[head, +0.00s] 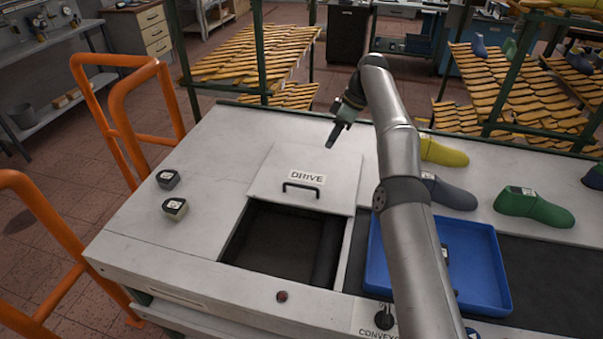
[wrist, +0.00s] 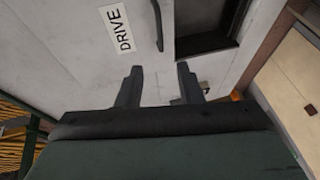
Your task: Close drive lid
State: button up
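The drive lid (head: 315,173) is a flat pale panel with a "DRIVE" label and a black bar handle (head: 301,189). It lies flat behind a dark rectangular opening (head: 280,243) in the white machine top, leaving that opening uncovered. In the wrist view the label (wrist: 118,28), the handle (wrist: 157,22) and part of the opening (wrist: 207,40) show at the top. My gripper (head: 333,140) is above the far edge of the lid, apart from the handle. In the wrist view its two fingers (wrist: 158,85) are spread with nothing between them.
A blue tray (head: 478,262) sits right of the opening on a dark belt, partly behind my arm. Yellow, grey and green shoe lasts (head: 535,207) lie on the right. Two small dark blocks (head: 175,208) stand left of the lid. Orange rails (head: 125,110) border the left side.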

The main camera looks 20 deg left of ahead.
jog(key=b+x, duration=0.6)
jog(key=x, duration=1.1)
jog(key=shift+f, duration=0.15)
grip_shut()
